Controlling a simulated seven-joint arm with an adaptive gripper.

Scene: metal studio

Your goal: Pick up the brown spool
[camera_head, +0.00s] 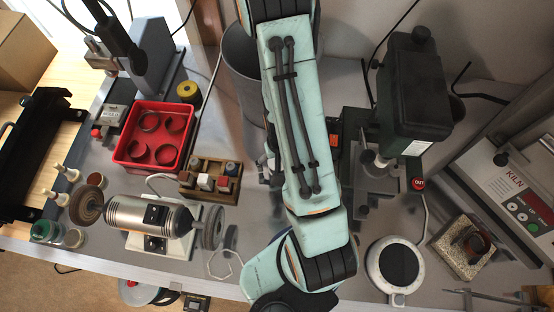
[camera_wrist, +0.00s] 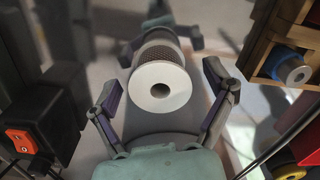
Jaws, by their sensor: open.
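In the wrist view a spool with a brown, mesh-like winding (camera_wrist: 156,54) and a white round end with a centre hole faces the camera. My gripper (camera_wrist: 162,82) is open, with one finger to the left and one to the right of the spool. There are visible gaps between the fingers and the white end, and I see no contact. In the head view my arm covers the middle of the bench, and I cannot make out the brown spool or my fingertips there.
A wooden rack (camera_head: 210,181) with small spools and a red tray (camera_head: 123,163) stand left of my arm. The rack's blue spool (camera_wrist: 291,70) is close on the right in the wrist view. A dark machine (camera_head: 412,85) stands right of my arm, beside a round plate (camera_head: 399,266).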

